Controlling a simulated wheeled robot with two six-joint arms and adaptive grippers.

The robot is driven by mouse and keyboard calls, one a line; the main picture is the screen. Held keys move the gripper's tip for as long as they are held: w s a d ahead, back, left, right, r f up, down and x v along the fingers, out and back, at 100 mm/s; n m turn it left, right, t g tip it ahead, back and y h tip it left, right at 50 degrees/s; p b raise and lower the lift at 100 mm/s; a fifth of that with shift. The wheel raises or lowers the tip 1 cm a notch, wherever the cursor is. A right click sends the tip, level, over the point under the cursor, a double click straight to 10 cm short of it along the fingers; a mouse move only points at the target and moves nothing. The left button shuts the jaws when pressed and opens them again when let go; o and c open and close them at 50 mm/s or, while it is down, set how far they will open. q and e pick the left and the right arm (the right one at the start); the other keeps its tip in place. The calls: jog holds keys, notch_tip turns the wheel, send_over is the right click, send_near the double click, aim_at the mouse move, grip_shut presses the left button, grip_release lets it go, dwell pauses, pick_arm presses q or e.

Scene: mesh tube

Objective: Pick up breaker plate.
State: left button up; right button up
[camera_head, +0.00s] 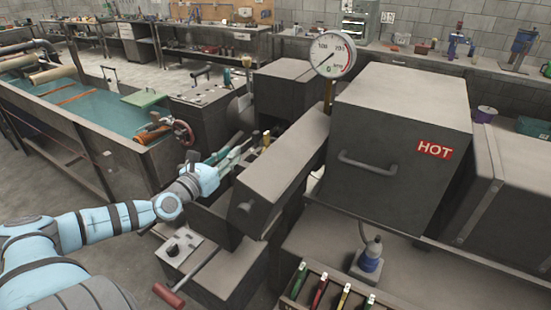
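My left arm comes in from the lower left. Its gripper (240,150) is in the middle of the view, just beyond the light blue wrist, beside the grey machine with the long slanted housing (285,170). The fingers are small and overlap dark machine parts, so I cannot tell whether they are open or shut, or whether they hold anything. I cannot make out the breaker plate in this view; it may be hidden by the gripper or the housing. My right gripper is not in view.
A big grey box marked HOT (400,140) stands right of the machine, with a pressure gauge (332,54) at its left. A red-handled lever (170,294) juts out low in front. A rack of coloured-handled tools (325,290) sits at the bottom. A water trough (90,105) lies left.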

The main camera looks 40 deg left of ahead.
aim_at(254, 135)
pick_arm(q)
jog(key=w, duration=0.2)
jog(key=w+p, duration=0.1)
jog(key=w, duration=0.1)
jog(key=w+a+p, duration=0.1)
jog(key=w, duration=0.1)
jog(key=shift+w+a+r, duration=0.1)
jog(key=shift+w+r, duration=0.05)
jog(key=shift+w, duration=0.2)
jog(key=w, duration=0.2)
jog(key=w+b, duration=0.1)
jog(key=w, duration=0.3)
jog(key=shift+w+a+f, duration=0.2)
jog(key=shift+f, duration=0.15)
jog(key=shift+w, duration=0.45)
jog(key=shift+r, duration=0.1)
grip_shut()
jog(key=shift+r, duration=0.1)
